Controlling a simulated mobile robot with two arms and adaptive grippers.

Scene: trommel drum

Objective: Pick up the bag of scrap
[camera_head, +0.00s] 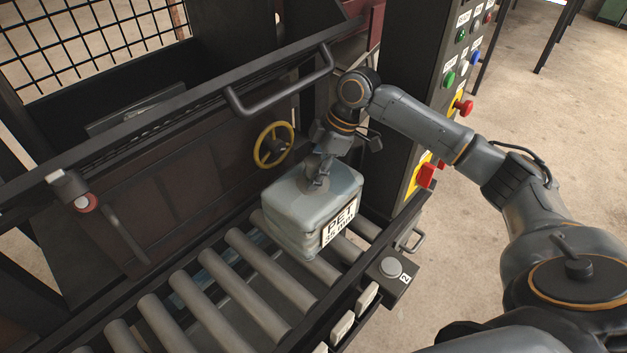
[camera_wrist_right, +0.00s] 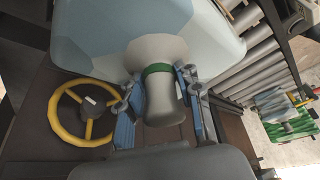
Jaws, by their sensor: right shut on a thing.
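The bag of scrap (camera_head: 308,208) is a grey-blue block-like bag with a "PET" label on its front, at the right end of the roller conveyor. My right gripper (camera_head: 320,172) is above it, shut on its gathered neck. In the right wrist view, the neck (camera_wrist_right: 160,98) with a green band sits between the fingers of my right gripper (camera_wrist_right: 162,105), and the bag's body (camera_wrist_right: 150,25) fills the top. I cannot tell whether the bag's underside touches the rollers. My left gripper is not in view.
The roller conveyor (camera_head: 212,308) has bare rollers left of the bag. Behind it stand a dark machine with a yellow handwheel (camera_head: 273,145) and a bar handle (camera_head: 285,86). A control panel (camera_head: 449,60) with coloured buttons stands close to my right arm.

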